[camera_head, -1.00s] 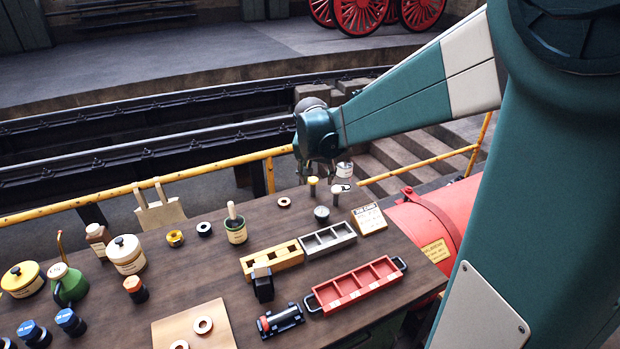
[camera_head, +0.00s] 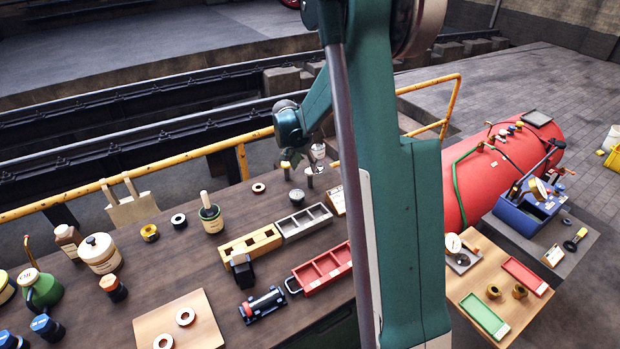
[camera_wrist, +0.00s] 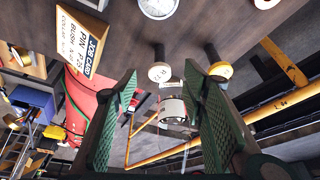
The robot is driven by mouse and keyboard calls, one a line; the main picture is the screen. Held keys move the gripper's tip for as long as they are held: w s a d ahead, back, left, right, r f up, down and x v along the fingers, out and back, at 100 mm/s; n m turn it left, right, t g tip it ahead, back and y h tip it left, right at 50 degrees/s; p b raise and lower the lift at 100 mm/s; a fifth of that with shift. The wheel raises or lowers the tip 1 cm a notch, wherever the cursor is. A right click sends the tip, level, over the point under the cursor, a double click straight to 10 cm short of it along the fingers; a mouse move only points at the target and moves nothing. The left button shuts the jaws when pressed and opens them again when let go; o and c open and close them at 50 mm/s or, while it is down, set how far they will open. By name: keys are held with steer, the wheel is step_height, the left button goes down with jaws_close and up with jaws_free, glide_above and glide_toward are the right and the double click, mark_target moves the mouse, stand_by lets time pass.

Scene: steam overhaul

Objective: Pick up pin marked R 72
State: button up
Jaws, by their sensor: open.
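Two pins stand upright near the far edge of the bench. One has a pale head (camera_head: 309,171) and the other a yellow head (camera_head: 285,165). In the wrist view the pale-headed pin (camera_wrist: 160,72) lies between my open fingers, with a small label by it that seems to read R 72 but is too small to be sure. The yellow-headed pin (camera_wrist: 217,68) is right of it, beyond the right finger. My gripper (camera_wrist: 161,80) is open and holds nothing. In the head view my wrist is above the pins, and the fingers are hard to make out.
A white can (camera_wrist: 173,110) is close behind the pale-headed pin. A gauge (camera_wrist: 158,6) and a job card (camera_wrist: 86,50) stand nearby. A grey tray (camera_head: 303,223), a yellow block (camera_head: 250,243) and a red tray (camera_head: 325,271) are nearer. A yellow rail (camera_head: 150,182) runs behind.

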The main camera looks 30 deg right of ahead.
mark_target(309, 172)
steer(key=shift+w+d+f+m, duration=0.15)
steer(key=shift+w+d+f, duration=0.15)
steer(key=shift+f, duration=0.2)
steer(key=shift+w+d+f+m, duration=0.15)
steer(key=shift+d+f, duration=0.25)
steer(key=shift+f, duration=0.1)
steer(key=shift+x, duration=1.3)
steer(key=shift+f, duration=0.15)
steer(key=shift+x, duration=2.45)
